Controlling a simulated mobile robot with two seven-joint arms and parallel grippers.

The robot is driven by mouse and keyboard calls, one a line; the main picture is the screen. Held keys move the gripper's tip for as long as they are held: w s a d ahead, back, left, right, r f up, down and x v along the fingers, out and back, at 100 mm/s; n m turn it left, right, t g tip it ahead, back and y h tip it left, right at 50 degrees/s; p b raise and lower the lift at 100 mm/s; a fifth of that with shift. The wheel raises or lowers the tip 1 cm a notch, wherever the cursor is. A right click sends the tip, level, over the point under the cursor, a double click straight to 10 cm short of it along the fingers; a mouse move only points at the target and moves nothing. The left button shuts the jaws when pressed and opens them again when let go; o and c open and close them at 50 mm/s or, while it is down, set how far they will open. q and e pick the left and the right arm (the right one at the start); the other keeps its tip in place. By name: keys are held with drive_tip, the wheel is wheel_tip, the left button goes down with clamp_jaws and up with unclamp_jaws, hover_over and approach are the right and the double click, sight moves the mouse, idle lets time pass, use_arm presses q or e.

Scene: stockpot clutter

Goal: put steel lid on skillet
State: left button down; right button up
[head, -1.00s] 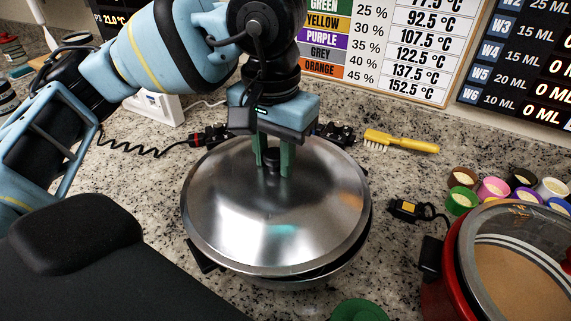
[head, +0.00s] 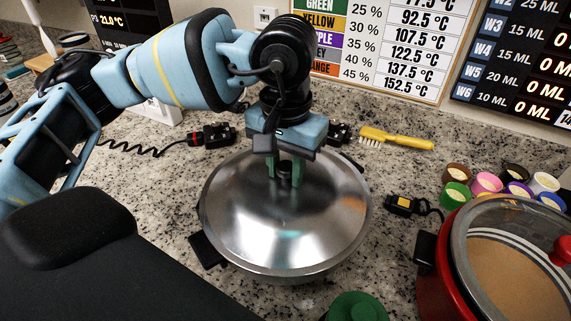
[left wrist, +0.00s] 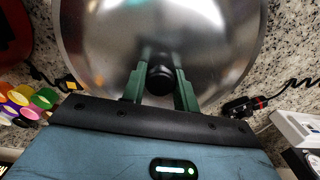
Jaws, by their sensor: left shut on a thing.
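The steel lid (head: 285,225) is a wide, shiny dome with a black knob. My left gripper (head: 284,178) is shut on the lid's knob from above; the left wrist view also shows its green fingers (left wrist: 160,82) on either side of the black knob. The lid (left wrist: 165,30) lies over the skillet (head: 285,276), whose lower wall shows as a thin band under the lid's front edge, with a black handle (head: 207,250) at the left. The lid looks close to level and centred; whether it touches the rim all round is hidden. My right gripper is out of view.
A red pot with a glass lid (head: 520,265) stands at the right, near several small coloured cups (head: 488,183). A yellow brush (head: 397,139) and black cable connectors (head: 213,135) lie behind the skillet. A green round object (head: 357,307) is at the front.

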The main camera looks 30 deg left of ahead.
sight(286, 166)
use_arm(q)
drive_tip(key=shift+f, duration=0.15)
drive_tip(key=c, duration=1.1)
unclamp_jaws()
wheel_tip(286, 166, up, 12)
drive_tip(key=shift+r, duration=0.15)
